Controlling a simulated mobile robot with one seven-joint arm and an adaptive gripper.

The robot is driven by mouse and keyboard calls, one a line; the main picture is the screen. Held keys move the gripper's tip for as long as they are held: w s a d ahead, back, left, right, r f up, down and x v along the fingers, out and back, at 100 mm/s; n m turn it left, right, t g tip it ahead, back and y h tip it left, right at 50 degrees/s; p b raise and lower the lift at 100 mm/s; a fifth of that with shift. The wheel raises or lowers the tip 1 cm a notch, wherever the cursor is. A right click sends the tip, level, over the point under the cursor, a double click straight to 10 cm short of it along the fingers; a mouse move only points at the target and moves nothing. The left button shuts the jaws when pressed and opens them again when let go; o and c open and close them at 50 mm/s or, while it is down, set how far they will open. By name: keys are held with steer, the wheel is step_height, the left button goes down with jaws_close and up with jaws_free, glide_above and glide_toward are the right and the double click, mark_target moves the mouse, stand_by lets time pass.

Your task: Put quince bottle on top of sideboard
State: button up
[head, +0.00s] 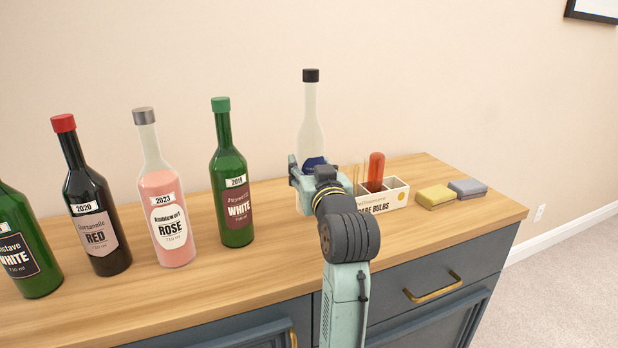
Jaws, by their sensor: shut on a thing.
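A pale, clear bottle (310,125) with a black cap and a dark blue label is upright over the back of the sideboard. Its label text is mostly hidden, so I cannot read whether it says quince. My gripper (307,170) is shut on its lower body from the front. The bottle's base is hidden behind my gripper, so I cannot tell whether it touches the top. The sideboard (285,262) has a wooden top and dark blue-grey drawers and doors with brass handles.
Left of my gripper stand a green white-wine bottle (232,175), a pink rosé bottle (165,205), a dark red-wine bottle (94,210) and another green bottle (25,250). Right are a white bulb box (397,196), a yellow sponge (435,197) and a grey sponge (467,188).

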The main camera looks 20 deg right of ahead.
steer(key=shift+w, duration=0.65)
step_height(320, 180, down, 3)
steer(key=shift+r+p, duration=0.15)
steer(key=shift+p, duration=0.35)
steer(key=shift+f, duration=0.45)
steer(key=shift+f, duration=0.2)
steer(key=o, duration=1.5)
steer(key=shift+r, duration=0.1)
